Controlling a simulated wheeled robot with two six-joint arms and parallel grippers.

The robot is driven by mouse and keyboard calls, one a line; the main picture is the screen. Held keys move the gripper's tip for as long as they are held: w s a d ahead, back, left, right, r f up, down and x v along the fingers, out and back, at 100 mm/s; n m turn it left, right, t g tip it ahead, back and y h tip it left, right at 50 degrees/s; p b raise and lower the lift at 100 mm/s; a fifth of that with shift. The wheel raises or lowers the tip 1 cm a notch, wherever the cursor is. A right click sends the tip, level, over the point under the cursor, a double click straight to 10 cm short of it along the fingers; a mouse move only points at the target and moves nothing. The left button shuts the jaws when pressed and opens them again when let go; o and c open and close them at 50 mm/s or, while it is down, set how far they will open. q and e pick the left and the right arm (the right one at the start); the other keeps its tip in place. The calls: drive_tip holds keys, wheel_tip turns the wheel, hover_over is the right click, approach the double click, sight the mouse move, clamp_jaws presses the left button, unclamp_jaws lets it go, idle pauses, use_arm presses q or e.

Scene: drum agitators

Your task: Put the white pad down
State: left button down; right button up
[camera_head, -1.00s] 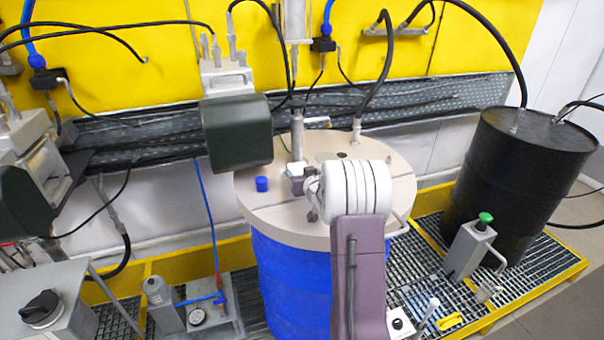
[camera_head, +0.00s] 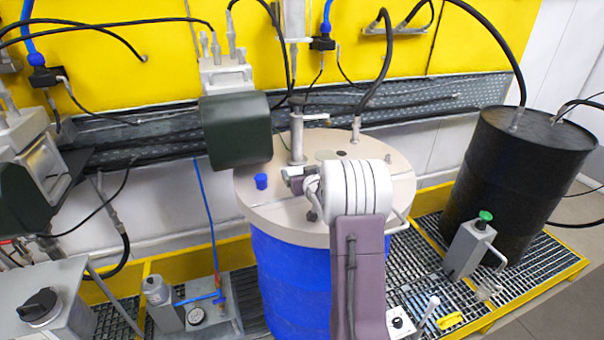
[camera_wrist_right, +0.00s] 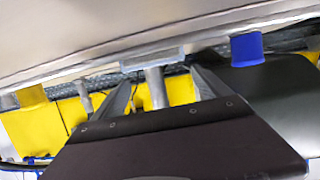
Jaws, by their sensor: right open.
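I cannot make out a white pad for certain in any view. A pale flat patch (camera_head: 327,155) lies on the beige drum lid (camera_head: 270,212), close to a dark hole; I cannot tell whether it is the pad. My right gripper (camera_head: 292,178) is low over the lid, beside the upright metal pipe (camera_head: 297,140) and partly hidden by my wrist. In the wrist view its fingers (camera_wrist_right: 162,85) are apart, with the pipe (camera_wrist_right: 155,88) and a grey block (camera_wrist_right: 152,58) seen between them; nothing shows gripped. My left gripper is not in view.
A blue cap (camera_head: 261,181) sits on the lid, left of my right gripper. The blue drum (camera_head: 285,280) stands below. A dark green motor housing (camera_head: 236,130) hangs behind left. A black drum (camera_head: 515,185) and a green-button box (camera_head: 470,248) stand at right.

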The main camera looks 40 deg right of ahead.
drive_tip(key=shift+a+f+p, duration=0.1)
drive_tip(key=shift+f+p, duration=0.1)
drive_tip(key=shift+p, duration=0.1)
drive_tip(key=shift+r+p, duration=0.55)
drive_tip(key=shift+p, duration=0.05)
drive_tip(key=b+v, duration=0.1)
drive_tip(key=v, duration=0.2)
drive_tip(key=shift+s+f+b, duration=0.15)
drive_tip(key=shift+s+b, duration=0.15)
drive_tip(key=shift+b, duration=0.05)
drive_tip(key=v, duration=0.8)
drive_tip(key=shift+w+r, duration=0.15)
drive_tip(key=shift+r, duration=0.05)
drive_tip(key=shift+s+a, duration=0.1)
drive_tip(key=shift+s, duration=0.15)
